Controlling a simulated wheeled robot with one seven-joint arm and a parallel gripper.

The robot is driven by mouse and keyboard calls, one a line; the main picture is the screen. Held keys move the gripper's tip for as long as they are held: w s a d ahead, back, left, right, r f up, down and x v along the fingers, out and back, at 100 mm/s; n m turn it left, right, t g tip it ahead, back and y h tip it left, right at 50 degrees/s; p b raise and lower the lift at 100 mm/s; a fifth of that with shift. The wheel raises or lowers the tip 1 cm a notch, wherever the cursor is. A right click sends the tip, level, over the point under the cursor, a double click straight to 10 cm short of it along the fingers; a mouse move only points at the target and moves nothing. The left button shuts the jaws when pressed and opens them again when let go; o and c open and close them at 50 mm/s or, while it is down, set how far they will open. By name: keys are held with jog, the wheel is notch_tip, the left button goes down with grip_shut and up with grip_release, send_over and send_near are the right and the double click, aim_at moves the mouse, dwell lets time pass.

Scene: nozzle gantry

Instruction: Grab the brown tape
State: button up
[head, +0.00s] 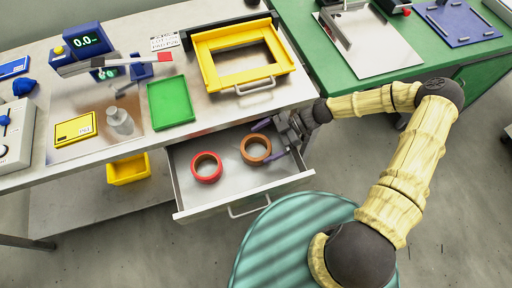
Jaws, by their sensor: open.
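The brown tape (244,149) is a ring-shaped roll lying flat in the open drawer (185,192) under the bench, toward the drawer's right side. A red tape roll (194,167) lies to its left, apart from it. My gripper (269,140) is over the right part of the drawer, open. Its two purple fingers are spread, one behind and one in front of the brown tape's right side. I cannot tell whether the fingers touch the tape or how high above the drawer floor they are.
The drawer's front wall and handle (249,207) face me. Above stands the bench with a yellow frame (207,66), a green tray (170,118) and a glass bottle (120,122). A yellow bin (128,170) is on the lower shelf. A green table (350,88) stands at the right.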

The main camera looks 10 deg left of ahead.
jog(key=shift+s+a+f, duration=0.25)
jog(key=shift+s+a, duration=0.05)
jog(key=shift+a, duration=0.15)
jog(key=shift+c, duration=0.2)
jog(key=c, duration=0.7)
jog(key=shift+o, duration=0.2)
notch_tip(320, 180, up, 18)
jog(key=b, duration=0.1)
